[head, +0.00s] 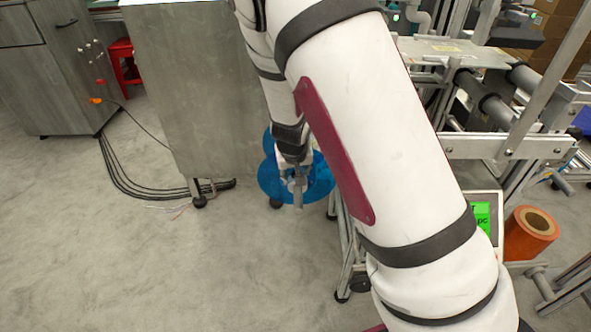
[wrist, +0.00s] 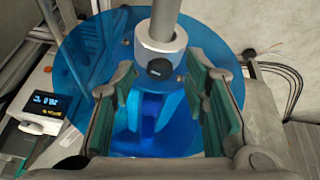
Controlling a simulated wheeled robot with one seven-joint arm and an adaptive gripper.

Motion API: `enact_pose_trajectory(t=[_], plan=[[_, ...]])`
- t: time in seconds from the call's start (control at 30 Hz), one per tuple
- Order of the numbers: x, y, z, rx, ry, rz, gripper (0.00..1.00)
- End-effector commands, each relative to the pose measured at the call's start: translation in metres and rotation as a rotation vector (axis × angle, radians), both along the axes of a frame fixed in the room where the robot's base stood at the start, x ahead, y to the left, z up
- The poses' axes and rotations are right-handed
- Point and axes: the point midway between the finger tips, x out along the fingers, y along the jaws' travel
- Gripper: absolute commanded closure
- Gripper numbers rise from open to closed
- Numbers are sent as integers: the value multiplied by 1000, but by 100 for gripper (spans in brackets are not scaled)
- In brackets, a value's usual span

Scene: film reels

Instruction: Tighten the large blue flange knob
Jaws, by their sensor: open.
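The large blue flange is a see-through blue disc (wrist: 85,60), also visible in the head view (head: 270,184), partly hidden by my arm. In the wrist view a light grey collar (wrist: 148,44) sits at its centre around a metal shaft (wrist: 166,14). A dark round knob (wrist: 159,68) sticks out of the collar toward my camera. My gripper (wrist: 161,72) is open, with one green-padded finger on each side of the knob. Gaps show on both sides, and nothing is held. In the head view my gripper (head: 294,172) is in front of the disc.
A grey cabinet (head: 195,90) stands left of the disc, with black cables (head: 150,190) on the floor. Machine framing (head: 480,145) and an orange roll (head: 530,228) are at right. A small display box (wrist: 42,106) is left in the wrist view.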

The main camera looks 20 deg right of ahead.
Motion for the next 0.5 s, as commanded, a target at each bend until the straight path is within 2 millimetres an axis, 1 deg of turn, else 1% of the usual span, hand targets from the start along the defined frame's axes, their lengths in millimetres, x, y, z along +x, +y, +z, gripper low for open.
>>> enact_pose_trajectory(t=[0.17,0.5], plan=[[-3,3,9,0,-1,3,59],[-22,11,55,1,-3,5,59]])
